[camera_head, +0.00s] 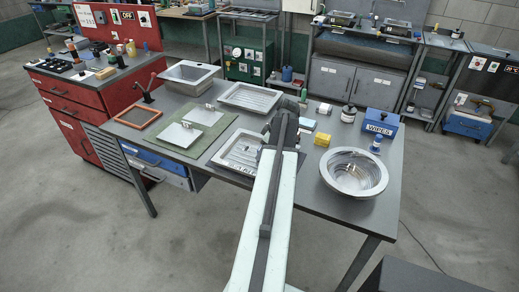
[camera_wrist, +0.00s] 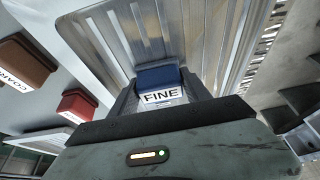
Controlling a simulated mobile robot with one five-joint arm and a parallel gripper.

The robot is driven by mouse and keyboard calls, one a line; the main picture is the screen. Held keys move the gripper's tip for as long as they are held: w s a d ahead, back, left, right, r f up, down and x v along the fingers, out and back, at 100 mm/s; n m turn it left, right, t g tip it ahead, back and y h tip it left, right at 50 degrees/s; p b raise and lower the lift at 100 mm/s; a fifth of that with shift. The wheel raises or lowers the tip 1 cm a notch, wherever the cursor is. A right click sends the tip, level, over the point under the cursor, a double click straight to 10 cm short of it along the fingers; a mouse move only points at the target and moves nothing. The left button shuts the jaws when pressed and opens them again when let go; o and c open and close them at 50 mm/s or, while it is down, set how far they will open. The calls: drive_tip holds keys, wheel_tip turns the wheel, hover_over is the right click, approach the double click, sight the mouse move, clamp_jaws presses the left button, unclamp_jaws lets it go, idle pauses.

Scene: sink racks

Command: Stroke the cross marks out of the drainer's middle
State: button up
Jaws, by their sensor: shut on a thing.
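My gripper (camera_wrist: 160,88) is shut on a blue block labelled FINE (camera_wrist: 157,74), seen in the wrist view. Beyond the block is a ribbed metal drainer (camera_wrist: 215,28); I cannot tell whether the block touches it. I cannot make out clear cross marks, and the block and gripper hide part of the metal. In the head view a ribbed drainer (camera_head: 238,150) lies partly behind my arm, and another ribbed metal tray (camera_head: 250,96) lies farther back. My gripper's tip is not clear in the head view.
A brown block (camera_wrist: 24,62) and a red block (camera_wrist: 77,105) lie left in the wrist view. On the bench, a round steel bowl (camera_head: 355,172), a yellow block (camera_head: 322,139) and a blue WIPES box (camera_head: 381,123) stand right. A green mat (camera_head: 190,153) lies left.

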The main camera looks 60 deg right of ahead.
sight(238, 148)
drive_tip(key=shift+s, duration=0.1)
drive_tip(key=shift+s+f, duration=0.15)
drive_tip(key=shift+s, duration=1.5)
drive_tip(key=shift+w, duration=1.85)
drive_tip(key=shift+w, duration=5.3)
